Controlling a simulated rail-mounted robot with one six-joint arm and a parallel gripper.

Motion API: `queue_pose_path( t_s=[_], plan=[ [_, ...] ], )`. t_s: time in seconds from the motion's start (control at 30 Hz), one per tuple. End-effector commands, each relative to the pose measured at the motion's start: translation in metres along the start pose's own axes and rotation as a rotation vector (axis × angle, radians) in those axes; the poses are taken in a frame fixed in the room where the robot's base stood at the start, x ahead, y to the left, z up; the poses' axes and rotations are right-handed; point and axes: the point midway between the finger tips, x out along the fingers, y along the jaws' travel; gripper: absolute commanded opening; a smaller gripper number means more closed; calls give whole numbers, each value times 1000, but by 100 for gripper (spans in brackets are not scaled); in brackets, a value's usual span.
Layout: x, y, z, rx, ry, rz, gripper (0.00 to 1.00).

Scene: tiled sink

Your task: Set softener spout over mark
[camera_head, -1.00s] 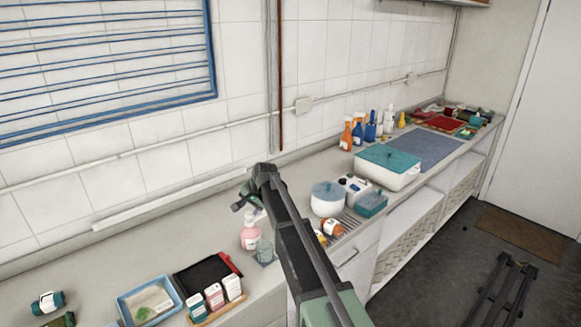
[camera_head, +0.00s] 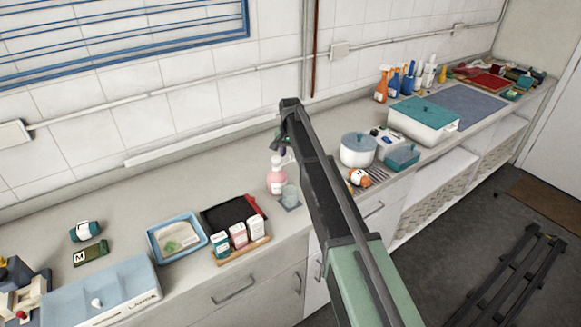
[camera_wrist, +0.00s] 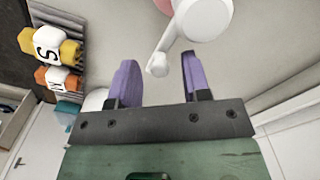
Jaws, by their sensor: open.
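The softener appears to be the pink pump bottle (camera_head: 277,181) standing upright on the counter, with a white pump top. A clear cup (camera_head: 290,193) stands beside it on a small dark square (camera_head: 292,207); I cannot make out a separate mark. My gripper (camera_head: 284,150) is just above the bottle's pump, partly hidden by my arm. Some pink bottle shows at the top edge.
A black tray (camera_head: 226,214) and small cartons (camera_head: 238,235) stand left of the bottle, with a blue tray (camera_head: 160,252) further left. Counter behind the black tray is clear.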

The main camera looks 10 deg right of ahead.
Motion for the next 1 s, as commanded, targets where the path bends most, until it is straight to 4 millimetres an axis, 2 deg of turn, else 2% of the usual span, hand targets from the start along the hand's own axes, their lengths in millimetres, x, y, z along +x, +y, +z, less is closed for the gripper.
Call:
queue_pose_path(
  t_s=[0.03,0.3,0.37,0.6,0.87,1.0],
  plan=[
    [11,0,0,0,0,0,44],
    [8,0,0,0,0,0,44],
    [8,0,0,0,0,-1,36],
    [8,0,0,0,0,-1,0],
    [9,1,0,3,0,-1,0],
    [9,10,-4,29,0,-1,0]
  ],
)
